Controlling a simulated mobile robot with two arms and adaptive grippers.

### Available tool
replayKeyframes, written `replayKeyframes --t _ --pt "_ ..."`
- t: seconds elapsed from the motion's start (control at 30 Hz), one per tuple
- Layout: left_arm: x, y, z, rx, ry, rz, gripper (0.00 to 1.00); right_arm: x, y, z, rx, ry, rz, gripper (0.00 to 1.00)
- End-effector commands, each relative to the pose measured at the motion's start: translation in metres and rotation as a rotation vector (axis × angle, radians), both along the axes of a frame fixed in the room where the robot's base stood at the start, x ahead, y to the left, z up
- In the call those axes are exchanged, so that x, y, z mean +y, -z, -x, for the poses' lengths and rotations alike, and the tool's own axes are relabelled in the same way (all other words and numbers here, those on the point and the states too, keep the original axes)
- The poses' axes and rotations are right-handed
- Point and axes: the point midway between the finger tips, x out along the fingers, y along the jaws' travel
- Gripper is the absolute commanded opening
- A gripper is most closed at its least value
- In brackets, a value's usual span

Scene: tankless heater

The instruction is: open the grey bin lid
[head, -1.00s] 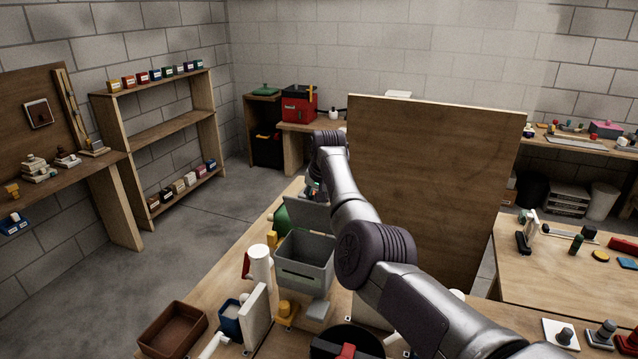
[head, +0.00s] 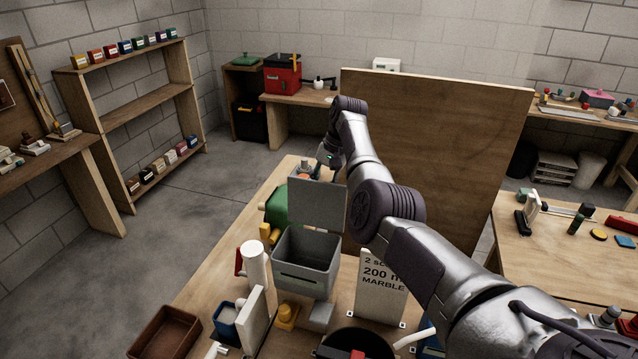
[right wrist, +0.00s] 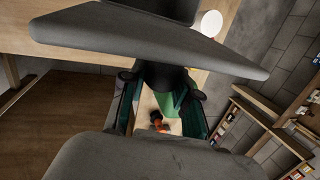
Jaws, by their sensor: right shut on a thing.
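The grey bin (head: 305,281) stands on the wooden bench, its top open and its inside visible. Its grey lid (head: 317,205) is raised and stands nearly upright at the bin's back edge. My right arm reaches over from the right, and my right gripper (head: 326,160) is shut at the lid's upper edge. The fingertips are partly hidden in the head view. In the right wrist view large grey surfaces hide much of the grip. My left gripper is not in view.
A tall wooden panel (head: 440,150) stands right of my arm. A green object (head: 276,207) is beside the lid. A white cylinder (head: 255,264), a yellow item (head: 287,314), a brown tray (head: 166,332) and a white sign (head: 382,287) are near the bin.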

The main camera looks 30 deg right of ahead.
Motion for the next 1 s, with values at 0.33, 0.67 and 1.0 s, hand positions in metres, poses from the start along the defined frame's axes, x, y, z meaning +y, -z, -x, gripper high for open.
replayKeyframes --t 0.33,0.67,1.0 --pt "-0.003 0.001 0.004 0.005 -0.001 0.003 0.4 0.001 0.006 0.002 0.01 -0.003 -0.002 0.39" --pt "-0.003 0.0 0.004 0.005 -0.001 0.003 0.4 0.001 0.002 0.001 0.005 -0.001 -0.001 0.57" --pt "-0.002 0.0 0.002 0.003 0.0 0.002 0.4 -0.009 -0.032 0.004 0.001 0.001 0.001 0.57"
